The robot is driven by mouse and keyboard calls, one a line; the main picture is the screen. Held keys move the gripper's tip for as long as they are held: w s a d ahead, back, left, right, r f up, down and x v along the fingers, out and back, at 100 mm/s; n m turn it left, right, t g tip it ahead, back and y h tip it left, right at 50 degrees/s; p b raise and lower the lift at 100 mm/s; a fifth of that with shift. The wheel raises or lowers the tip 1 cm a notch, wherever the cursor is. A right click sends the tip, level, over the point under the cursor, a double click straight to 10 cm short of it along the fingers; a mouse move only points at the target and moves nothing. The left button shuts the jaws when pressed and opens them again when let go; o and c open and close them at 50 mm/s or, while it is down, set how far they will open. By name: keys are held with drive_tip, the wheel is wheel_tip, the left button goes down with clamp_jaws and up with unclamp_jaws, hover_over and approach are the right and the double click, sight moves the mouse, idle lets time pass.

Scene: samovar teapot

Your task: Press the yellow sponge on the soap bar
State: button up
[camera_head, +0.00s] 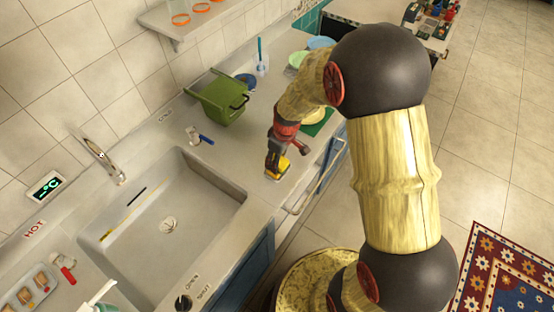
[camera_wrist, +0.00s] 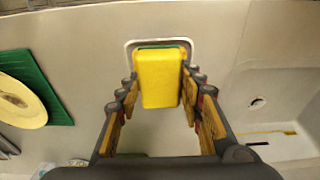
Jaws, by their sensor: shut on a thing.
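My gripper (camera_wrist: 160,80) is shut on the yellow sponge (camera_wrist: 160,92), which has a thin green layer at its far end. In the head view my gripper (camera_head: 277,163) points down over the counter right of the sink, with the sponge (camera_head: 283,166) small and partly hidden in its fingers. In the wrist view the sponge is in front of a pale rounded rectangle with a white rim (camera_wrist: 129,48). I cannot tell whether this is the soap bar or its holder, or whether the sponge touches it. The sponge hides its middle.
The sink (camera_head: 180,215) lies to the left, and a green bin (camera_head: 222,98) stands behind my gripper. A small blue-handled item (camera_head: 206,140) lies near the sink's back corner. A green board (camera_wrist: 42,80) with a cream plate (camera_wrist: 18,98) is beside my gripper. The counter's front edge is close.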

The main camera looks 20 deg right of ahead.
drive_tip(key=shift+s+f+b, duration=0.1)
drive_tip(key=shift+f+b, duration=0.35)
drive_tip(key=shift+f, duration=0.1)
idle(1.5)
drive_tip(key=shift+r+p, duration=2.2)
drive_tip(key=shift+r, duration=1.4)
drive_tip(key=shift+f, duration=0.1)
